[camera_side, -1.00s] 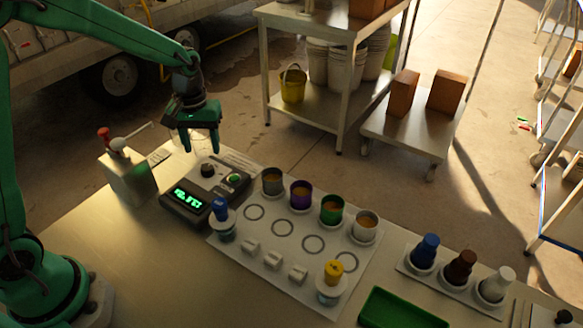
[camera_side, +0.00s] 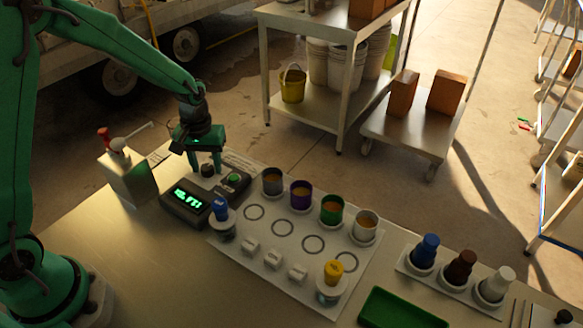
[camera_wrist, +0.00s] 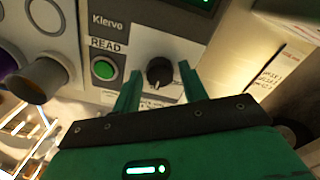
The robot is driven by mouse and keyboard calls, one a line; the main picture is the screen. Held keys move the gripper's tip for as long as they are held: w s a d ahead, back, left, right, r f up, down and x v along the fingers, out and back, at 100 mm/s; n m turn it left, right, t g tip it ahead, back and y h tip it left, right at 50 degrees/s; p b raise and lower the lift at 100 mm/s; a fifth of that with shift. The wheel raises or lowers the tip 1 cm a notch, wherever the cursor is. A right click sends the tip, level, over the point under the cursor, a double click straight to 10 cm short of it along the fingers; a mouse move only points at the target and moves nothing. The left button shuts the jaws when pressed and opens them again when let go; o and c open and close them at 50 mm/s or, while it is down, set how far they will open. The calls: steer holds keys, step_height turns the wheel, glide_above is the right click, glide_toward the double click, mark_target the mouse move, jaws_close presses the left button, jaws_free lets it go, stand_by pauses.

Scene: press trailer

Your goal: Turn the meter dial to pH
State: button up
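The meter (camera_side: 184,212) is a dark box with a lit green display (camera_side: 187,197) on the work table. Its black dial (camera_side: 208,170) sits on a pale plate behind the display and shows clearly in the wrist view (camera_wrist: 160,72). A green READ button (camera_wrist: 104,69) is beside it. My gripper (camera_side: 205,168) points down over the dial. In the wrist view its two fingers (camera_wrist: 159,76) are apart, one on each side of the dial, with visible gaps. The dial's markings are mostly hidden and its setting cannot be read.
A metal box with a red-capped lever (camera_side: 128,178) stands left of the meter. A blue-capped jar (camera_side: 221,217) is close by its front right. Several coloured cups stand along a white tray (camera_side: 265,238) on the right. A green tray (camera_side: 400,311) lies near the front edge.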

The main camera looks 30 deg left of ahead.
steer(key=c, duration=0.7)
steer(key=shift+m, duration=0.5)
steer(key=m, duration=1.1)
steer(key=o, duration=1)
